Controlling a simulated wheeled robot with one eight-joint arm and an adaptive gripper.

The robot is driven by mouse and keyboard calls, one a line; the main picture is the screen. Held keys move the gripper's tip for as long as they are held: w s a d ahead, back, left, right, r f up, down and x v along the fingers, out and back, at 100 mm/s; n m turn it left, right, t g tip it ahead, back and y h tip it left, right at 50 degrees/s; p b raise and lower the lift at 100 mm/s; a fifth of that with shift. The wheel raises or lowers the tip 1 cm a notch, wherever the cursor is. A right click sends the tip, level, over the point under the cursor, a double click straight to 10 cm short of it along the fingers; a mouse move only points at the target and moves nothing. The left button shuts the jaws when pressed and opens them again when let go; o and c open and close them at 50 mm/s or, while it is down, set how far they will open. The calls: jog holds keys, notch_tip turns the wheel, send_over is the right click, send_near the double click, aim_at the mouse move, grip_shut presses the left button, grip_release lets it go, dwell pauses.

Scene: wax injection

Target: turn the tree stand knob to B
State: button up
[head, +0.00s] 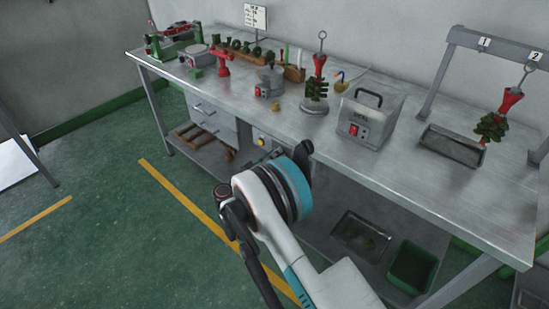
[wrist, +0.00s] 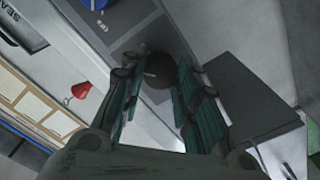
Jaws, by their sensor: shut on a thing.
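In the wrist view my gripper (wrist: 157,105) has its two green-padded fingers on either side of a dark round knob (wrist: 160,72) with a pale line on its face. The fingers are closed on this knob; the exact contact is dim. I cannot read a letter B around it or tell its pointed setting. In the head view a tree stand (head: 314,106) with a grey round base holds a green wax tree with a red top on the bench. My arm hides the gripper and knob in the head view.
The metal bench (head: 400,160) carries a grey box with a red switch (head: 365,120), a tray (head: 452,146) and a second hanging tree (head: 490,128). A green bin (head: 412,267) is on the lower shelf.

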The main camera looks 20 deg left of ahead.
jog(key=shift+f+m, duration=0.1)
jog(key=shift+m, duration=4)
jog(key=o, duration=1.1)
jog(key=v, duration=1.2)
